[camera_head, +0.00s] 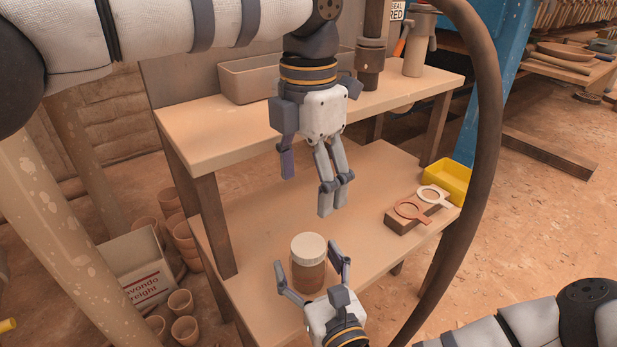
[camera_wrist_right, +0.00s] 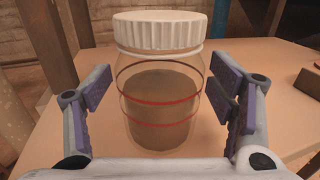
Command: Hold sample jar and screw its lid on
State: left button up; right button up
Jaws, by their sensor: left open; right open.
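The sample jar (camera_head: 309,277) stands upright on the lower bench shelf. It is clear with brown contents, and the right wrist view shows red lines around its body (camera_wrist_right: 160,112). The white ribbed lid (camera_head: 309,246) sits on the jar mouth; it also shows in that view (camera_wrist_right: 158,30). How tightly it is seated cannot be told. My right gripper (camera_head: 308,264) is open, with its fingers on either side of the jar and visible gaps between pads and glass. My left gripper (camera_head: 311,184) is open and empty, pointing down above and behind the jar.
The upper shelf (camera_head: 215,143) carries a long tray (camera_head: 250,82) and a bottle (camera_head: 417,50). Right of the jar are a block with ring-shaped pieces (camera_head: 412,211) and a yellow bin (camera_head: 452,180). A thick dark hose (camera_head: 483,170) runs down on the right.

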jog(key=v, duration=1.1)
jog(key=shift+s, duration=0.35)
jog(key=shift+d, duration=0.15)
